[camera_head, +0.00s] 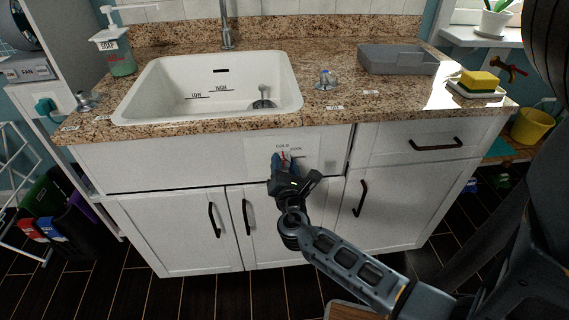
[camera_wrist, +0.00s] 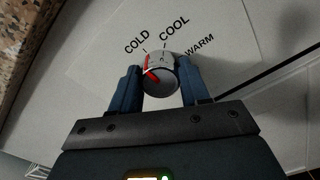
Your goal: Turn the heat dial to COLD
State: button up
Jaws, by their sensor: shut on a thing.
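The heat dial (camera_wrist: 160,80) is a round silver-grey knob with a red pointer mark, on a white panel (camera_head: 258,152) on the front of the sink cabinet. In the wrist view the labels COLD (camera_wrist: 137,42), COOL (camera_wrist: 174,29) and WARM (camera_wrist: 199,44) stand around it. The red mark is on the dial's left side and points roughly toward the COLD tick. My gripper (camera_head: 286,163) is shut on the dial, one blue finger on each side. In the head view my gripper hides most of the dial.
Above is a granite counter (camera_head: 225,125) with a white sink (camera_head: 150,85), a grey tray (camera_head: 398,60) and a sponge (camera_head: 479,81) on a dish. Cabinet handles (camera_head: 246,216) stick out below the panel. Dark floor lies in front.

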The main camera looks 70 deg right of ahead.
jog(key=shift+f, duration=0.1)
jog(key=o, duration=1.1)
jog(key=shift+c, duration=0.2)
jog(key=v, duration=0.7)
jog(key=shift+s+a+b, duration=0.15)
jog(key=shift+a+b, duration=0.15)
jog(key=shift+a, duration=0.05)
jog(key=s+a+f+m+t+y, duration=0.1)
jog(key=s+a+m+t+y, duration=0.2)
jog(key=a+y, duration=0.5)
jog(key=s+a+f+m+t+y, duration=0.1)
jog(key=s+a+m+y, duration=0.35)
jog(key=a, duration=0.75)
jog(key=s+a+r+m+t+y, duration=0.2)
jog(key=a+r+m, duration=0.2)
jog(key=r, duration=0.3)
jog(key=s+a+r+m+t+y, duration=0.2)
jog(key=s+a+r+m, duration=0.1)
jog(key=r, duration=0.5)
jog(key=shift+s+a+m, duration=0.3)
jog(key=shift+a+m, duration=0.55)
jog(key=shift+m, duration=0.2)
